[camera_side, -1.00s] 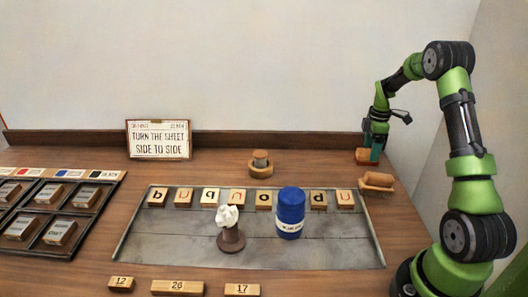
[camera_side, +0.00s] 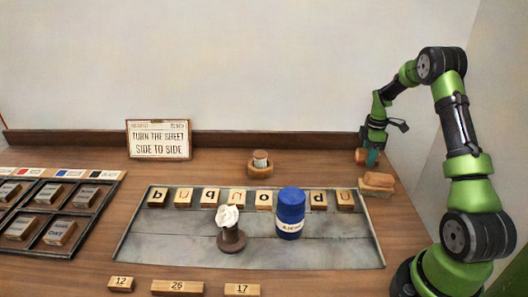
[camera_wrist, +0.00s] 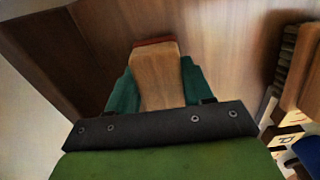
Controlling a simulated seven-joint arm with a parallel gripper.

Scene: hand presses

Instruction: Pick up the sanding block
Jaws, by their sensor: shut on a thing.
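The sanding block is a wooden block with a reddish end or underside (camera_wrist: 157,75), seen in the wrist view between the teal fingers. In the side view it shows as a small wooden block (camera_side: 361,156) at the back right of the table, partly hidden by my fingers. My gripper (camera_side: 372,158) points down there. In the wrist view its two fingers lie along both sides of the block, and my gripper (camera_wrist: 156,88) is shut on it. I cannot tell whether the block's underside touches the table.
A second wooden tool (camera_side: 377,181) lies just in front of my gripper. A round wooden piece (camera_side: 260,164) stands to the left. The grey slab (camera_side: 170,235) carries letter blocks, a blue can (camera_side: 290,212) and a white-topped dabber (camera_side: 229,230). A sign (camera_side: 159,139) leans at the back.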

